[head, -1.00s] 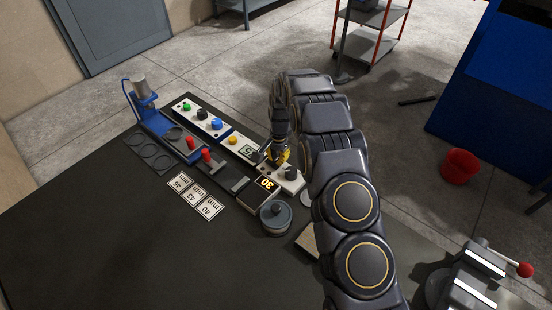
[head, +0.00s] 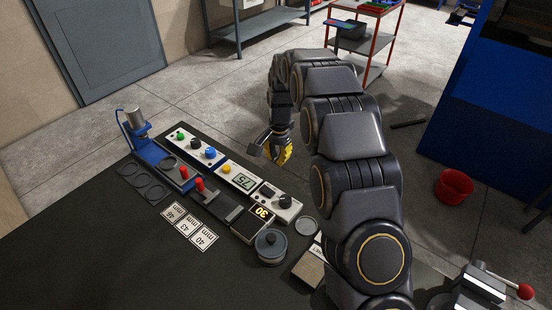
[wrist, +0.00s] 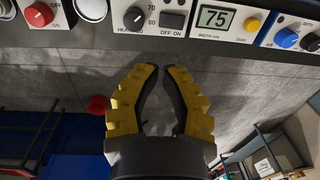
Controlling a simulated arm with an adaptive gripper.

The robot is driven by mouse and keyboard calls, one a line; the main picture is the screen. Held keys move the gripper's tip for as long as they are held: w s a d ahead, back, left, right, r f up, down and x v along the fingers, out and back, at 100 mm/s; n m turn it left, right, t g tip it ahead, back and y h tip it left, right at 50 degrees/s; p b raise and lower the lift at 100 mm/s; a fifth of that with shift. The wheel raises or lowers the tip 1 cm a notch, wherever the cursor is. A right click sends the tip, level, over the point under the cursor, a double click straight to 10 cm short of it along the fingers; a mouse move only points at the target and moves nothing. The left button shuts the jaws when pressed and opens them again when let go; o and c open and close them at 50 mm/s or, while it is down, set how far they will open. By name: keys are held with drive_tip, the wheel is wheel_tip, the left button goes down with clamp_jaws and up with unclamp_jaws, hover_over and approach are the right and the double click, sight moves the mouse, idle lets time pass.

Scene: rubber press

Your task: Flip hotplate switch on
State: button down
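The hotplate switch (wrist: 172,23) is a black rocker marked ON OFF on a white panel, right of the black heating knob (wrist: 135,17) in the wrist view. In the head view the switch (head: 267,191) is small beside the knob (head: 285,201). I cannot tell which way the rocker is tipped. My gripper (wrist: 162,69) has yellow fingers with tips nearly together and nothing between them. Its tips are apart from the panel in the wrist view. In the head view my gripper (head: 267,153) is above and beyond the panel's far side.
A display reading 75 (head: 243,181) and a yellow button (head: 226,169) adjoin the switch. Red-topped pieces (head: 199,184) stand on the left. The table (head: 120,250) is clear in front.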

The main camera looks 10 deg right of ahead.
sight(266, 188)
drive_tip(key=shift+w+a+r+t+y, duration=0.15)
drive_tip(key=shift+w+a+t+y, duration=0.15)
drive_tip(key=shift+w+a, duration=0.2)
drive_tip(key=f, duration=0.4)
drive_tip(key=w+a+f, duration=0.1)
drive_tip(key=f, duration=0.9)
drive_tip(key=shift+w+a, duration=0.25)
